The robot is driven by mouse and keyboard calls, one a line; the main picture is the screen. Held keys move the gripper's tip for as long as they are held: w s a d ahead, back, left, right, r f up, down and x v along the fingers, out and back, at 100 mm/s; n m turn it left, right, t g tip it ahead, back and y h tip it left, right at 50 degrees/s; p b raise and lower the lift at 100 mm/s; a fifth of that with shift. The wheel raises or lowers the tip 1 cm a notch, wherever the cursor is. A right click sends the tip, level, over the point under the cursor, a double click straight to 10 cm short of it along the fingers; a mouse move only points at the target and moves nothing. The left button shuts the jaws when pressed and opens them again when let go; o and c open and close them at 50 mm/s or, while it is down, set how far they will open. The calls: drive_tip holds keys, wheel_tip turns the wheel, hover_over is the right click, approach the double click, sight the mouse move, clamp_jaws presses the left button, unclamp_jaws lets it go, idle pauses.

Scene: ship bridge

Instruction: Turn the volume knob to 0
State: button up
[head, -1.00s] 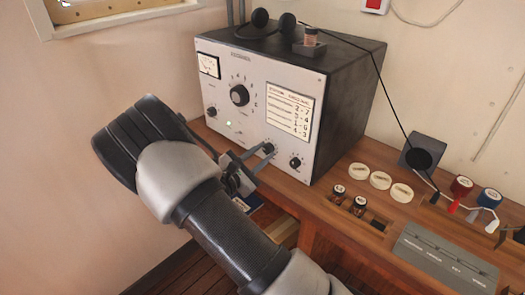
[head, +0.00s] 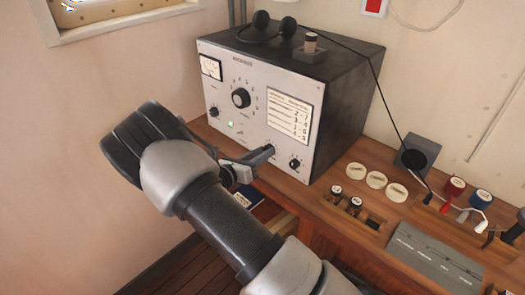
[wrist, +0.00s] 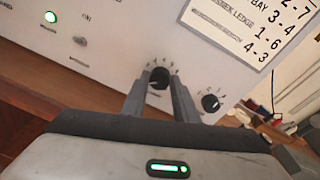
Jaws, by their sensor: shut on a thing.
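The radio set (head: 250,125) has a pale front panel with several black knobs. My gripper (head: 267,153) reaches the lower part of this panel. In the wrist view its two fingers (wrist: 160,82) are shut on a small black knob (wrist: 159,76), one finger on each side. A white pointer line shows on that knob, and small numbers are printed around it. The knob's name label is not readable, so I cannot confirm that it is the volume knob. In the head view the fingers mostly hide this knob.
Another small knob (head: 295,164) sits close to the right of the gripped one; it also shows in the wrist view (wrist: 210,102). A large dial (head: 241,98) is above left. A green light (head: 231,124) is lit. Round discs (head: 376,180) and jars (head: 356,204) stand on the desk.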

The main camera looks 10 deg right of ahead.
drive_tip(key=shift+n, duration=0.6)
drive_tip(key=shift+p, duration=0.3)
drive_tip(key=o, duration=1.1)
drive_tip(key=shift+c, duration=0.2)
drive_tip(key=shift+a, duration=0.1)
drive_tip(key=b+v, duration=0.2)
drive_tip(key=v, duration=1.5)
drive_tip(key=shift+a, duration=0.15)
drive_tip(key=shift+r, duration=0.1)
